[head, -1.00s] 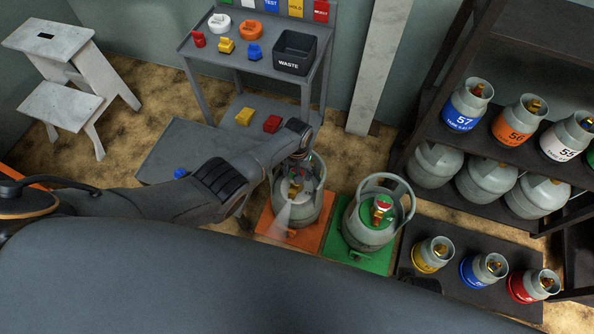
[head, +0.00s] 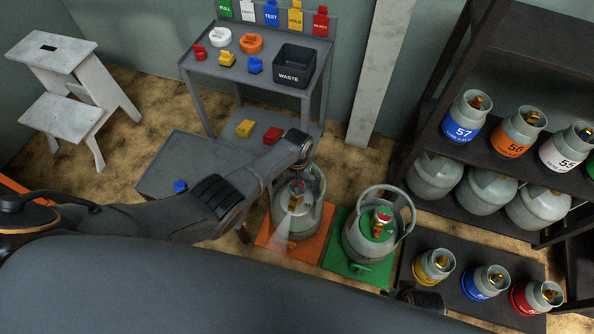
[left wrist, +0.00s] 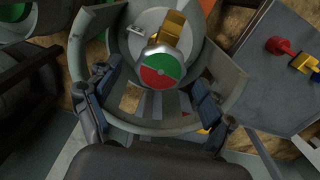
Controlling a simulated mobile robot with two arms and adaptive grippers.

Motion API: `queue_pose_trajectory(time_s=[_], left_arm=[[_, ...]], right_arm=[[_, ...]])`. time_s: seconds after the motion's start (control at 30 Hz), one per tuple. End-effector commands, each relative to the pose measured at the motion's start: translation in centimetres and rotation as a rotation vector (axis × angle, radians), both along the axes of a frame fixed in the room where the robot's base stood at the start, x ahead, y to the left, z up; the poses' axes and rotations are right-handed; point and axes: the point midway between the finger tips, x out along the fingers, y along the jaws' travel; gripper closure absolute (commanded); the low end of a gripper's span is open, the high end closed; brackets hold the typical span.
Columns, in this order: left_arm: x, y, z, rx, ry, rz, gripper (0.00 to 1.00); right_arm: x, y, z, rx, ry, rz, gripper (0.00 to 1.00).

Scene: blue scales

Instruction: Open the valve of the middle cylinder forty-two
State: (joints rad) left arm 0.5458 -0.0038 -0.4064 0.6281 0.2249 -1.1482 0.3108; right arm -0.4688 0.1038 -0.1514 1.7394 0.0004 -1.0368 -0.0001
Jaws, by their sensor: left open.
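A grey gas cylinder (head: 312,213) stands upright on an orange mat (head: 277,243); I cannot read a number on it. My left gripper (left wrist: 155,102) is above it, mostly hidden in the head view by my own arm. In the left wrist view the cylinder's round collar (left wrist: 80,62) surrounds a brass valve (left wrist: 168,30) with a round red and green knob (left wrist: 160,70). The left fingers are apart and empty, one on each side just below the knob in the picture.
A second grey cylinder (head: 366,243) with a red-topped valve stands close by on a green mat (head: 345,264). Several small cylinders fill the low platform (head: 468,310) and the rack at right. A grey workbench (head: 235,75) with a waste bin (head: 292,66) stands behind.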

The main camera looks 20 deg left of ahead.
Motion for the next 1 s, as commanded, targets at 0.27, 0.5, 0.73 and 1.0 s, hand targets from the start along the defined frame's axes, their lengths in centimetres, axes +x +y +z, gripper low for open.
queue_pose_trajectory(time_s=[0.27,0.5,0.73,1.0], left_arm=[[0.0,0.0,3.5,-0.001,-0.004,0.000,0.18],[0.0,0.0,7.5,-0.001,-0.003,0.001,0.18],[0.0,0.0,10.4,0.000,-0.001,0.001,0.18],[-0.1,0.0,11.1,0.001,0.001,0.001,0.18]], right_arm=[[0.0,0.0,0.0,0.000,0.001,0.000,0.60],[0.0,0.0,0.0,-0.001,0.002,0.001,0.60],[0.0,0.0,0.0,-0.001,0.002,0.001,0.60],[0.0,0.0,0.0,-0.001,0.002,0.001,0.60]])
